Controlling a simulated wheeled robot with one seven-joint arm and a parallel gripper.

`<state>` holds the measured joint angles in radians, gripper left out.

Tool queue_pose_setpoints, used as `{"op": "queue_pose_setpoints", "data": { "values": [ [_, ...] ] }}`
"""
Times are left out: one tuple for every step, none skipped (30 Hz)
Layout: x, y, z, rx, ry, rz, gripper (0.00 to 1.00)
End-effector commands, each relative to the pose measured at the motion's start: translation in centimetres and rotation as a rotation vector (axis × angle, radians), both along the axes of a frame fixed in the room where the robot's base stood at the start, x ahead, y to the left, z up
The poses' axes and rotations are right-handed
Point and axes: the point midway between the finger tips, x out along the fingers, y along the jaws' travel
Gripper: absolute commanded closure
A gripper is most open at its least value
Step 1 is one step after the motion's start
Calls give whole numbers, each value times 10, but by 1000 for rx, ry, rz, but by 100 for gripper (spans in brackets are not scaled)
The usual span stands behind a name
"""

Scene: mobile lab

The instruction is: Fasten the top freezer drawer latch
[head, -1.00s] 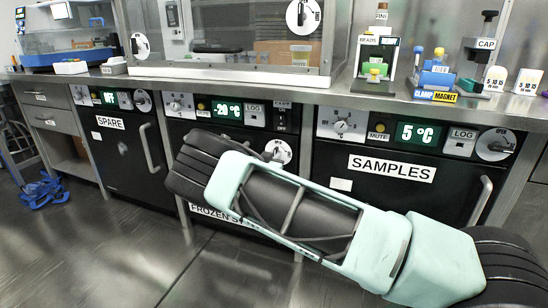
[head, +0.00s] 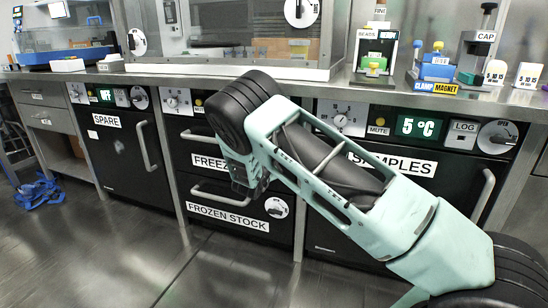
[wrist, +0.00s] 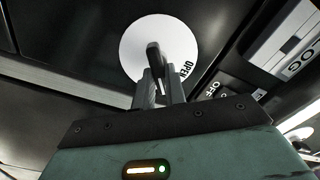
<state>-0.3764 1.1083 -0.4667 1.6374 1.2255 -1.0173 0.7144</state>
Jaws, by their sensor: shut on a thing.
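The top freezer drawer latch is a black knob (wrist: 153,55) on a white round plate (wrist: 130,45) marked OPEN at its right side in the wrist view. My gripper (wrist: 155,85) is shut on the knob, one finger on each side. The knob stands roughly upright in that picture. In the head view my arm hides this latch and my fingertips. The top freezer drawer (head: 192,138) looks closed, its label partly covered by my arm. The lower drawer, labelled FROZEN STOCK (head: 228,217), has its own round latch (head: 277,207).
The freezer stands between the SPARE unit (head: 125,160) and the SAMPLES unit (head: 440,180). A panel with a LOG button (wrist: 290,50) is near my gripper. The counter (head: 330,88) above holds a glass enclosure and bench tools. The floor in front is clear.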

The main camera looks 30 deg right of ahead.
Motion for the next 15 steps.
{"op": "queue_pose_setpoints", "data": {
  "values": [
    [0, 0, -4, 31, -35, 0, 100],
    [0, 0, -4, 49, -58, 0, 100],
    [0, 0, -4, 72, -90, 0, 100],
    [0, 0, -5, 89, -111, 1, 100],
    [0, 0, -6, 106, -132, 1, 100],
    [0, 0, -6, 128, -161, 1, 100],
    [0, 0, -6, 146, -184, 1, 100],
    [-1, 0, -6, 163, -205, 1, 100],
    [-1, -1, -7, 182, -232, 0, 100],
    [-1, 0, -7, 199, -251, 2, 100],
    [0, 0, -7, 215, -271, 2, 100],
    [-1, 0, -7, 233, -296, 3, 100],
    [-1, 0, -7, 246, -314, 2, 100],
    [-1, 0, -7, 261, -332, 1, 100],
    [-1, 0, -7, 276, -353, 2, 100]
  ]
}}
